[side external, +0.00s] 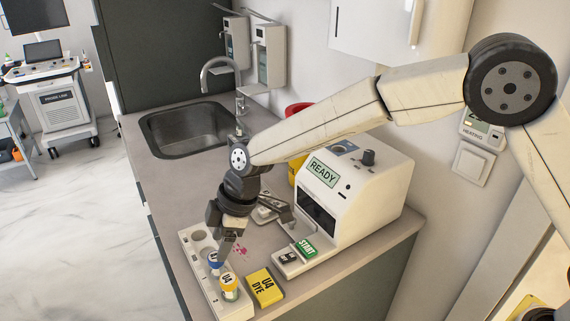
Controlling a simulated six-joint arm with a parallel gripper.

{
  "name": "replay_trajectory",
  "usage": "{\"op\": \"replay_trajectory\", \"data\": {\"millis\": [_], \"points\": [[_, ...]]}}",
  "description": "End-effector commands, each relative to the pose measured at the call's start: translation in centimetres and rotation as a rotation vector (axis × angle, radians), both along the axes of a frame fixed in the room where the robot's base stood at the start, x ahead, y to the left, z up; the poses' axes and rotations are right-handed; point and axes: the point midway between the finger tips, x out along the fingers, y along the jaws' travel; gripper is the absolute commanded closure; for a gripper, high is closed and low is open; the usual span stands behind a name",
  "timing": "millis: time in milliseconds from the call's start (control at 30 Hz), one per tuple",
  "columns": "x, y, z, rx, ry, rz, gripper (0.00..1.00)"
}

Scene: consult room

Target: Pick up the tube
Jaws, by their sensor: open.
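A white rack (192,250) with round holes lies along the front left part of the counter. A tube with a yellow-orange top and a U4 label (229,284) stands upright near its front end. Just behind it, a blue-marked tube (214,261) stands in the rack, partly hidden by my gripper. My gripper (224,250) points down over the rack, right at these two tubes. Its jaws are open; I cannot tell whether a finger touches either tube.
A yellow U4 DYE box (264,288) lies right of the rack. A white machine (352,195) reading READY, with a green START button (306,248), stands farther right. A sink (188,130) is set in the back. Pink stains (240,251) mark the counter (180,192).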

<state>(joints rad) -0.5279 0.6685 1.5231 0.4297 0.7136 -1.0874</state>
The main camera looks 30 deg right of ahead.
Motion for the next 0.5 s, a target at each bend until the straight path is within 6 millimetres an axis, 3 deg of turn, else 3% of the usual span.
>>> {"op": "replay_trajectory", "data": {"millis": [300, 500], "points": [[0.0, 1.3, -3.3, -0.001, 0.002, 0.002, 0.37], [0.2, 1.6, -4.0, 0.000, 0.000, 0.001, 0.37]]}}
